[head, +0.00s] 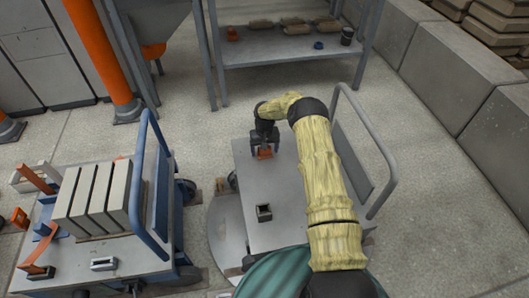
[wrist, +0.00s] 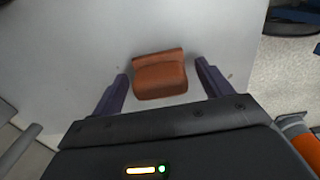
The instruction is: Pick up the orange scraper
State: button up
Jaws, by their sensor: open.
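An orange-brown block-like piece, which looks like the orange scraper (head: 264,154), is on the grey cart top in front of me. In the wrist view the scraper (wrist: 160,78) shows a wide body with a raised lip along its far edge. My gripper (head: 265,145) is above it, pointing down. In the wrist view my gripper's (wrist: 162,72) two dark fingers are apart, one on each side of the scraper, with gaps on both sides. I cannot tell how far the fingertips are above the cart top.
The cart top (head: 284,205) also bears a small dark open box (head: 264,212). A blue handrail (head: 153,185) and a cart with grey slabs (head: 97,195) stand at left. Behind is a metal table (head: 270,58) with several items. A grey rail (head: 385,190) is at right.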

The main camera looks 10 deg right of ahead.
jog(key=c, duration=1.5)
notch_tip(320, 180, up, 10)
jog(key=p, duration=0.3)
